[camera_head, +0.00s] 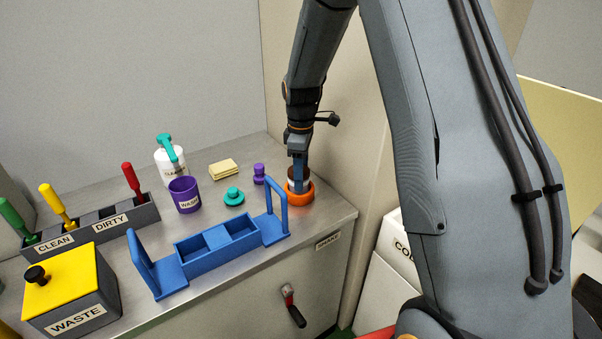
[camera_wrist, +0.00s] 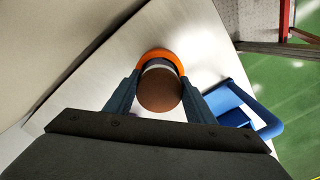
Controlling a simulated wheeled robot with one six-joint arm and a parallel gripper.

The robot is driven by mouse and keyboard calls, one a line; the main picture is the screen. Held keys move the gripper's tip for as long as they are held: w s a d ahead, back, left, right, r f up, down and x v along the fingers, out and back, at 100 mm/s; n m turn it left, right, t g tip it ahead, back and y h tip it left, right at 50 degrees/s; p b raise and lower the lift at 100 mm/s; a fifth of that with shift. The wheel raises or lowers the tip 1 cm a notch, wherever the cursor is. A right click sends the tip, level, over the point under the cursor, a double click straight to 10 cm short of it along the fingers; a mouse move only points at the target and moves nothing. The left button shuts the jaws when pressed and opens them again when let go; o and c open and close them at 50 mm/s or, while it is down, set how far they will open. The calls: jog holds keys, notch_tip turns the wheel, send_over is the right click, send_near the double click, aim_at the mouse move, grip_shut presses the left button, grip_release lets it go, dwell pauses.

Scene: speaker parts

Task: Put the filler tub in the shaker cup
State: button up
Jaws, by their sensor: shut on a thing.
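The filler tub, seemingly the brown-topped piece with a pale side (camera_wrist: 159,92), is between my fingers. In the head view its pale side (camera_head: 296,187) shows low under my gripper (camera_head: 299,180). My gripper (camera_wrist: 160,100) is shut on it, one finger on each side. An orange round holder (camera_head: 300,199), which I take for the shaker cup, stands at the counter's right end. Its orange rim (camera_wrist: 160,54) shows behind the tub in the wrist view. The tub is over or within the orange rim; I cannot tell how deep, as its underside is hidden.
A teal piece (camera_head: 233,196), a purple piece (camera_head: 259,174), a purple WASH cup (camera_head: 184,195) and yellow sponges (camera_head: 223,169) are further left. The wall is close behind.

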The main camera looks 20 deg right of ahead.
jog(key=o, duration=1.3)
jog(key=shift+f, duration=0.1)
notch_tip(320, 180, up, 12)
jog(key=b, duration=0.3)
jog(key=s+f+m, duration=0.4)
jog(key=s+m, duration=0.2)
jog(key=s, duration=0.6)
jog(key=s+f+m, duration=0.4)
jog(key=s+m, duration=0.2)
jog(key=s, duration=0.7)
jog(key=shift+a+f+m+t, duration=0.2)
jog(key=shift+a+m+t, duration=0.1)
jog(key=shift+t, duration=0.1)
